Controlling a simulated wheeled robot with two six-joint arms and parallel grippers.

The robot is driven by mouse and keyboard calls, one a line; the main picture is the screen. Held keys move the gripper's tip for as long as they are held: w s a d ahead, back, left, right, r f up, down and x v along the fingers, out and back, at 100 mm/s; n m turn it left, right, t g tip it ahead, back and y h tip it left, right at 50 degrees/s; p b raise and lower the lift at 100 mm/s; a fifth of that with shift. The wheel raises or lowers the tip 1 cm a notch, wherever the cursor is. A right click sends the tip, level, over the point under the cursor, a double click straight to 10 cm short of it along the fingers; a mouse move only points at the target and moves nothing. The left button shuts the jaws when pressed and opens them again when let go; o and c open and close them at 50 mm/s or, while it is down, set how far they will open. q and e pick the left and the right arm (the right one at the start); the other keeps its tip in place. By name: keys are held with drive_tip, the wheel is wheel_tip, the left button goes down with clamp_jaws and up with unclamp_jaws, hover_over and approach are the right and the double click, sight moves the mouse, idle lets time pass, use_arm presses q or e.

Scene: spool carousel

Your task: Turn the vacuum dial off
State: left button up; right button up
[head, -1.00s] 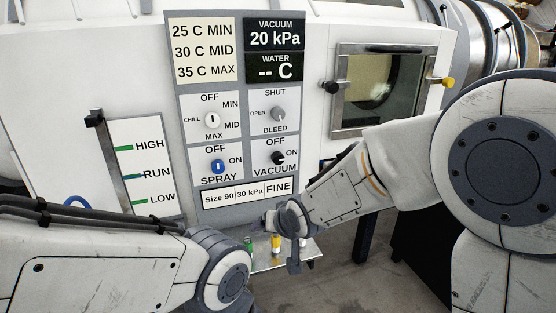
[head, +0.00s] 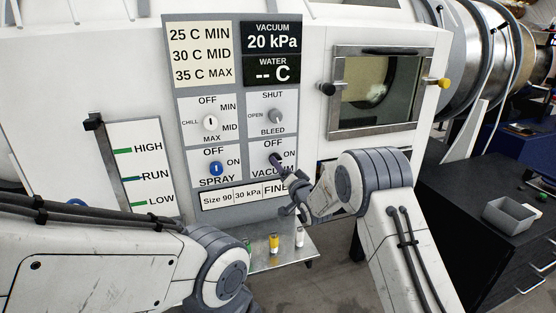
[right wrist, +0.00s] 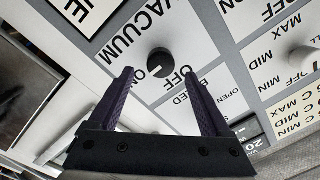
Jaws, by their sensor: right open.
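The vacuum dial (right wrist: 160,62) is a small black round knob with a white mark, on the panel's lower right label plate. My right gripper (right wrist: 159,75) is open, with one finger on each side of the dial in that view. Nothing is held, and I cannot tell whether the fingers touch it. My left gripper is out of view.
The blue spray dial (head: 216,169) sits just left, with the bleed dial (head: 276,116) and chill dial (head: 210,122) above. A small shelf (head: 270,260) with several vials is below. A grey bin (head: 511,216) stands on the black cabinet at right.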

drive_tip(key=shift+p+x, duration=0.5)
drive_tip(key=shift+x, duration=1.85)
drive_tip(key=shift+a, duration=0.1)
clamp_jaws()
